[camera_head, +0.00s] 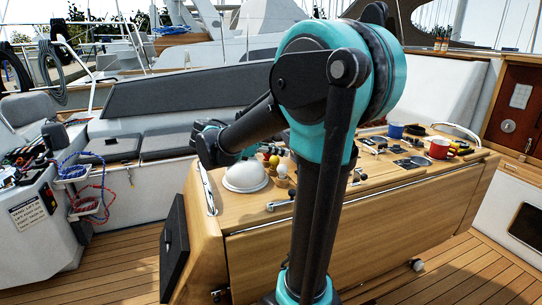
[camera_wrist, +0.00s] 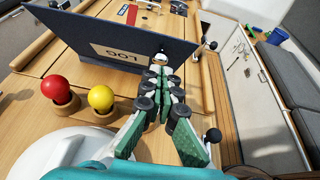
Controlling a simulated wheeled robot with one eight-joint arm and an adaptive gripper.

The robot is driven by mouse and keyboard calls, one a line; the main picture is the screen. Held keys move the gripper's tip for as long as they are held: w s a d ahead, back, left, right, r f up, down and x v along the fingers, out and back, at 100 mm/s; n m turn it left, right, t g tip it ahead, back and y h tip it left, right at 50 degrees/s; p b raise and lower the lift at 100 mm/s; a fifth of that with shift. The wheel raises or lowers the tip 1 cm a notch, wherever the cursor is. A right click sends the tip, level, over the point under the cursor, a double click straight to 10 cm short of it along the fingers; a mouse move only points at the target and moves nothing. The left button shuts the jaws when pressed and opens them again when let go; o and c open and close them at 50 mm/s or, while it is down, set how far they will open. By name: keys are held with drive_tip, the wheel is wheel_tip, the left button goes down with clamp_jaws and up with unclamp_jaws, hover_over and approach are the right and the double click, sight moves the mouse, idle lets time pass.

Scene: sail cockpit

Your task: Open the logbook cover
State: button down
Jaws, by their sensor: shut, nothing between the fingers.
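In the wrist view the logbook cover (camera_wrist: 110,30) is a dark blue board standing raised and tilted over the wooden table. A pale label (camera_wrist: 120,52) with upside-down "LOG" lettering is on the face toward me. My gripper (camera_wrist: 161,68) has its green fingers together and empty, with the tips at the cover's right lower part. I cannot tell whether they touch it. The pages are hidden behind the cover. In the head view my arm hides the logbook and my gripper.
A red ball (camera_wrist: 55,87) and a yellow ball (camera_wrist: 101,98) sit in wooden holders left of my gripper. A white dome (camera_head: 245,176) stands on the table (camera_head: 350,210). A blue mug (camera_head: 396,130) and red mug (camera_head: 438,148) are farther right.

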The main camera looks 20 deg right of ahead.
drive_tip(key=shift+d+r, duration=0.2)
drive_tip(key=shift+d, duration=0.1)
drive_tip(key=d+r+y, duration=0.1)
drive_tip(key=d, duration=0.1)
drive_tip(key=d+r+y, duration=0.2)
drive_tip(key=shift+d+r, duration=0.35)
drive_tip(key=shift+d, duration=0.2)
idle(0.3)
